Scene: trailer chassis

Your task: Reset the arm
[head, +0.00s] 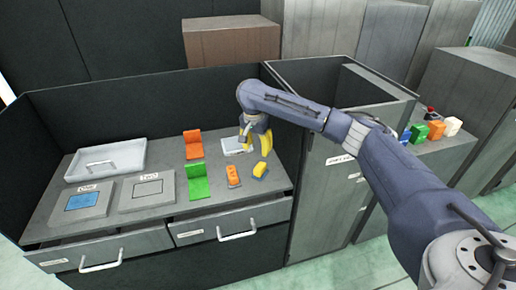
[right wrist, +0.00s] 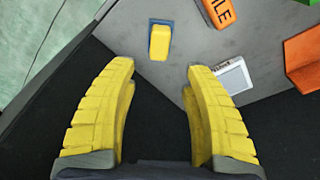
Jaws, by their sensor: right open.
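My right gripper (head: 258,140) reaches over the right part of the desk, with its arm coming in from the right. In the right wrist view its two yellow ribbed fingers (right wrist: 160,88) stand wide apart with nothing between them. A small yellow block (head: 261,170) on a blue base lies just beyond the fingertips; it also shows in the right wrist view (right wrist: 160,42). An orange lettered block (head: 233,175) sits to its left. A white-framed square (head: 236,146) lies flat behind, near the gripper. My left gripper is not in view.
A grey desk (head: 165,205) has dark walls around its back and sides. It carries an orange holder (head: 193,144), a green holder (head: 199,181), two square pads and a white tray (head: 105,160). Two handled drawers (head: 230,222) stick out slightly. Several coloured blocks stand on the right cabinet.

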